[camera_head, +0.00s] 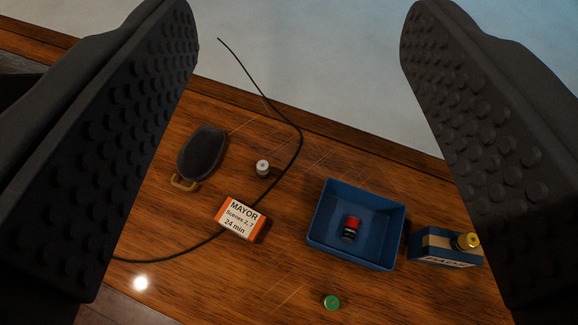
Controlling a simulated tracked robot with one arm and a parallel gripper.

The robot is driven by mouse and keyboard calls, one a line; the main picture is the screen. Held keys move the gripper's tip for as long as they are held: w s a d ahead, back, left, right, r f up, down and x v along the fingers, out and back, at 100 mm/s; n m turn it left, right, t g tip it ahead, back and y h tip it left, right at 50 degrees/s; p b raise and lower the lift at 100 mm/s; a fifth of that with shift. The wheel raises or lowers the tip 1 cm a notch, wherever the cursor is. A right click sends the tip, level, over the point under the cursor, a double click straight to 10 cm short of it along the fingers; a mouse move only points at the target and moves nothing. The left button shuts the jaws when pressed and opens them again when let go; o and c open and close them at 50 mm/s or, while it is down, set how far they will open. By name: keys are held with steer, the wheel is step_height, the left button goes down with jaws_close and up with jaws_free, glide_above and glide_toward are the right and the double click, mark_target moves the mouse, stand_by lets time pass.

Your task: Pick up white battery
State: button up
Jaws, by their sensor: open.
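The white battery (263,168) looks like a small cylinder with a white top and a darker body. It stands on the wooden desk (290,280), left of the picture's centre. A black cable passes close to its right. My gripper (300,35) is open, with one dark studded finger at each side of the picture. The battery shows in the gap between the fingers, nearer the left one, and neither finger touches it. How far it lies beyond the fingers is hard to tell.
A dark oval object (202,152) with a brass loop lies left of the battery. A MAYOR-labelled cassette-like box (240,219) lies below it. A blue tray (316,236) holds a red-and-black cylinder (352,228). A blue box (432,245), yellow-topped cylinder (467,241) and green cylinder (331,302) are farther right.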

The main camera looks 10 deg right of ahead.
steer(key=w+d+f+n+g, duration=0.1)
steer(key=w+d+f, duration=0.2)
steer(key=w+f, duration=0.3)
steer(key=w+d+f, duration=0.3)
steer(key=w+f, duration=0.1)
steer(key=f, duration=0.4)
steer(key=n+g+y+p, duration=0.2)
steer(key=n+g+y, duration=0.15)
steer(key=y, duration=0.25)
glide_toward(264, 166)
steer(key=w+f, duration=0.1)
steer(key=w+a+f+t, duration=0.1)
steer(key=w, duration=0.1)
steer(key=shift+a, duration=0.2)
steer(key=x, duration=0.3)
steer(key=shift+a+f+b, duration=0.2)
steer(key=shift+f+b, duration=0.05)
steer(key=shift+b, duration=0.1)
steer(key=shift+x, duration=0.9)
